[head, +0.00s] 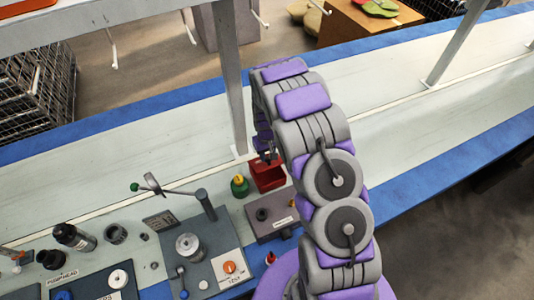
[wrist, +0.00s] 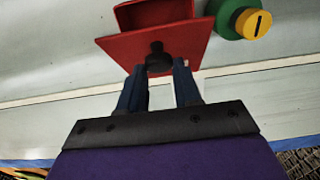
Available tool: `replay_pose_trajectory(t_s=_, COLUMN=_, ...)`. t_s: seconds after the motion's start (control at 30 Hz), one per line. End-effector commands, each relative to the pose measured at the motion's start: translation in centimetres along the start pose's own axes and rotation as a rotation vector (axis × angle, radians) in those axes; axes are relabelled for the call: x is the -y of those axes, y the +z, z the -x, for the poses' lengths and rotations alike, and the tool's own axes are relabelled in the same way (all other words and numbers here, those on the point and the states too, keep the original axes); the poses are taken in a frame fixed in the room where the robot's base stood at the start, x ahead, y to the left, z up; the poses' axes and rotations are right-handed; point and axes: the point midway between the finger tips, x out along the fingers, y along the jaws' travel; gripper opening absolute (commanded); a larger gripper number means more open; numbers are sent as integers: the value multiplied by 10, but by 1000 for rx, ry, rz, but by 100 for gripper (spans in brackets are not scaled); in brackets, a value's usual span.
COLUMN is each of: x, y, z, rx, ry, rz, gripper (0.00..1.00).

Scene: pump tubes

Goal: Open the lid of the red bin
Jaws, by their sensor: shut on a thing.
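The red bin (head: 270,177) stands on the bench, just below the end of my arm in the head view. In the wrist view its red box (wrist: 152,13) shows at the top, with the flat red lid (wrist: 118,45) in front of it. A black knob (wrist: 158,57) sticks out from the lid towards me. My gripper (wrist: 160,75) has its two dark fingers on either side of this knob, shut on it. In the head view my gripper (head: 268,153) is small and partly hidden by my arm. I cannot tell exactly how far the lid is tilted.
A green bottle with a yellow top (head: 239,185) stands close to the left of the bin. A grey block with a black ring (head: 268,216) lies in front. A lever fixture (head: 207,205) and several pump parts fill the left. A grey post (head: 231,80) rises behind.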

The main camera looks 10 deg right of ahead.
Motion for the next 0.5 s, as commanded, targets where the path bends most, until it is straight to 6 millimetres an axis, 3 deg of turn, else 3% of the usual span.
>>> replay_pose_trajectory(t_s=0.37, x=0, y=2, z=0, rx=5, ry=-1, rz=0, gripper=0)
replay_pose_trajectory(t_s=0.4, x=0, y=2, z=0, rx=5, ry=-1, rz=0, gripper=36)
replay_pose_trajectory(t_s=0.5, x=0, y=1, z=0, rx=4, ry=-1, rz=0, gripper=45)
